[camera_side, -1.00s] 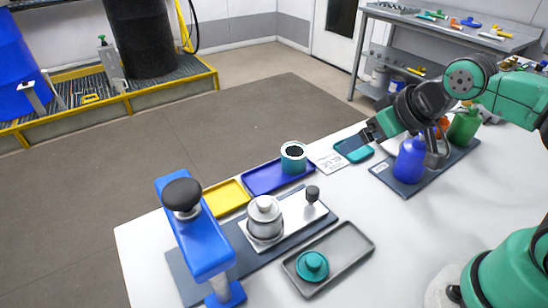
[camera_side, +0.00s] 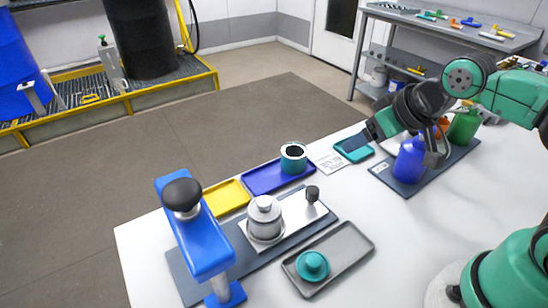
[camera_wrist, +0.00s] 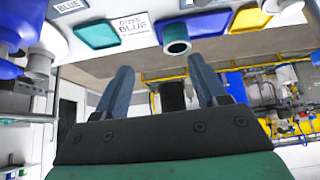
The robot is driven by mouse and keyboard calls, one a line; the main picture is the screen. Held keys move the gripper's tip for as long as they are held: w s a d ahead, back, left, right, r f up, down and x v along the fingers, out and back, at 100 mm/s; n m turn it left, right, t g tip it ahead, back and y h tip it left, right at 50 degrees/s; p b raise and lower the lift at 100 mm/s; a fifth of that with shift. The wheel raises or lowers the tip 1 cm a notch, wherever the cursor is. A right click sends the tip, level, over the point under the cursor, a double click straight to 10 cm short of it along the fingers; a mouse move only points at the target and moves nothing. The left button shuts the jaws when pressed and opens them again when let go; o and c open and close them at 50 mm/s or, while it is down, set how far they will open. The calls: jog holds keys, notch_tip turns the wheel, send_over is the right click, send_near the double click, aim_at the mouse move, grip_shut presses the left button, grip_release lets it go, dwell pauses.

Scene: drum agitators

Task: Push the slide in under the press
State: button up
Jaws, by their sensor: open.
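The press (camera_side: 195,235) is a blue stand with a black knob on top, at the left of the table in the side view. The slide (camera_side: 287,222) is a silver plate on a long dark base plate (camera_side: 190,282), to the right of the press. A lidded metal pot (camera_side: 264,218) sits on its left part and a small dark knob (camera_side: 312,194) stands near its right end. The slide is outside the press. My gripper (camera_side: 369,131) is up and to the right of the slide, well apart from it. In the wrist view my gripper (camera_wrist: 163,82) is open and empty.
A blue tray (camera_side: 262,180) with a teal cup (camera_side: 294,158), a yellow tray (camera_side: 226,197) and a teal tray (camera_side: 354,150) line the far edge. A grey tray (camera_side: 345,250) with a teal lid (camera_side: 312,265) lies in front. Bottles, one blue (camera_side: 410,160), stand at the right.

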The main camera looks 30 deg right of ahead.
jog(key=n+g, duration=0.3)
jog(key=g, duration=0.3)
send_over(312, 189)
jog(key=f, duration=0.4)
jog(key=shift+s+d, duration=0.1)
jog(key=shift+d, duration=0.25)
jog(key=shift+a+f+g, duration=0.35)
jog(key=shift+f+g, duration=0.15)
jog(key=shift+f, duration=2.85)
grip_shut()
